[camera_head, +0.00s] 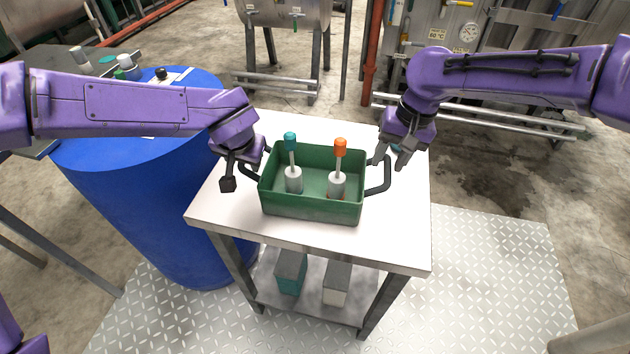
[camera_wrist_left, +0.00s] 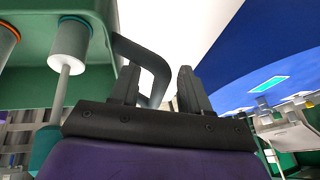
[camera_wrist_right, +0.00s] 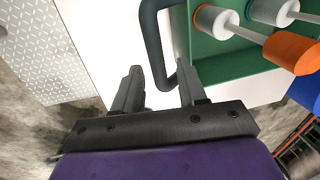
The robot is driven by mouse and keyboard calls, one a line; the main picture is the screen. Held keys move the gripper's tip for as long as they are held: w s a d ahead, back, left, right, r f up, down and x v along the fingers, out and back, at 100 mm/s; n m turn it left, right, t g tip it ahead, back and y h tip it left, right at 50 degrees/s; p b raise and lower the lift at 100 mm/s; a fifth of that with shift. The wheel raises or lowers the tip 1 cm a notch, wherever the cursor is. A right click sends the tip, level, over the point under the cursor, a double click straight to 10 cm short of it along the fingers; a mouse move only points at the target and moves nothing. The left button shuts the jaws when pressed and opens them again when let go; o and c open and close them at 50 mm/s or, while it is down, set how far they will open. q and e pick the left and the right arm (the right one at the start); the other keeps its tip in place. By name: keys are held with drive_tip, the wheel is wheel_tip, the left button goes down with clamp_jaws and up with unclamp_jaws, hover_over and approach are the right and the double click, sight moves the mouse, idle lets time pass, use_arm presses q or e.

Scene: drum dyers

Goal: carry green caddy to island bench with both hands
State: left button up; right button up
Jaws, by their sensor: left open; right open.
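The green caddy (camera_head: 312,211) stands upright on a white-topped bench (camera_head: 408,240). It holds a teal-capped tool (camera_head: 291,142) and an orange-capped tool (camera_head: 340,147), each with a white cylinder at its lower end. My left gripper (camera_head: 243,172) is open at the caddy's left handle; in the left wrist view the dark handle (camera_wrist_left: 155,62) shows between its fingers. My right gripper (camera_head: 388,164) is open at the right handle; in the right wrist view that handle (camera_wrist_right: 153,40) reaches between its fingers. Neither is closed on a handle. I cannot tell whether the fingers touch the handles.
A large blue drum (camera_head: 130,190) stands close on the left, with small bottles near its top. Two boxes, one teal (camera_head: 291,272) and one grey-white (camera_head: 337,284), sit on the bench's lower shelf. Metal vats stand behind. Checkered plate floor (camera_head: 490,270) is clear at right.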

use_arm(q)
drive_tip(key=shift+x, duration=0.85)
use_arm(e)
drive_tip(key=shift+s+a+f, duration=0.1)
drive_tip(key=shift+a+f, duration=0.1)
drive_tip(key=shift+f, duration=0.7)
use_arm(q)
clamp_jaws()
use_arm(e)
clamp_jaws()
drive_tip(key=shift+r, duration=0.1)
